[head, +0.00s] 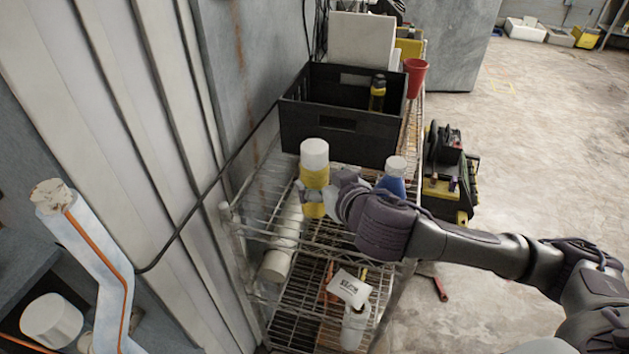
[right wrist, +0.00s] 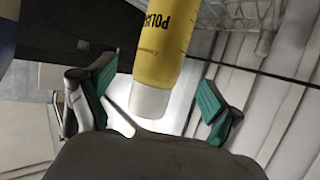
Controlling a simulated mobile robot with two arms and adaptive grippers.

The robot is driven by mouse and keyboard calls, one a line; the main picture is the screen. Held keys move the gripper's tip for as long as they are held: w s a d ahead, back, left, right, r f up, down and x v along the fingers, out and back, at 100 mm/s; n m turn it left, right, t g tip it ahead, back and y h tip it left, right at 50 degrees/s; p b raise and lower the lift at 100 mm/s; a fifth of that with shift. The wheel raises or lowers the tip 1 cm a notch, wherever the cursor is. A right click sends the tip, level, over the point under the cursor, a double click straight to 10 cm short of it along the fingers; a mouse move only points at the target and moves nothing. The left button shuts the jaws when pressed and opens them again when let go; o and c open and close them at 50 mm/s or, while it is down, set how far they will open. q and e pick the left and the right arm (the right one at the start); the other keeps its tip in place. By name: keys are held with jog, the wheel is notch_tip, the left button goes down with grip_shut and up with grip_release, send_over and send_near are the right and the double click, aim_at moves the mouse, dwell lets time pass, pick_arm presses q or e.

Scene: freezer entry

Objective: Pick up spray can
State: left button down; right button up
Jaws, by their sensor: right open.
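The spray can (head: 314,177), yellow with a white cap, stands upright on the top of a wire shelf. My right gripper (head: 328,193) reaches in from the right at its lower body and hides part of it. In the right wrist view, the yellow can (right wrist: 166,45) with black lettering and its white end lie between the two green-padded fingers of my right gripper (right wrist: 156,85). The fingers are open, with a visible gap on each side of the can. My left gripper is not in view.
A blue bottle (head: 391,185) with a white cap stands just right of the can, close to my right wrist. A black crate (head: 338,133) stands behind, with a red cup (head: 415,77) beyond it. A ribbed wall (head: 150,130) lies to the left. Open floor (head: 540,140) lies right.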

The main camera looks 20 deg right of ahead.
jog(key=shift+w+f+p, duration=0.15)
jog(key=shift+w+p, duration=0.15)
jog(key=shift+w, duration=0.3)
jog(key=p+x, duration=0.1)
jog(key=x, duration=0.2)
jog(key=shift+w+f, duration=0.2)
jog(key=shift+w, duration=0.05)
jog(key=shift+w+f, duration=0.25)
jog(key=shift+w, duration=0.05)
jog(key=shift+r, duration=0.1)
jog(key=c, duration=1.5)
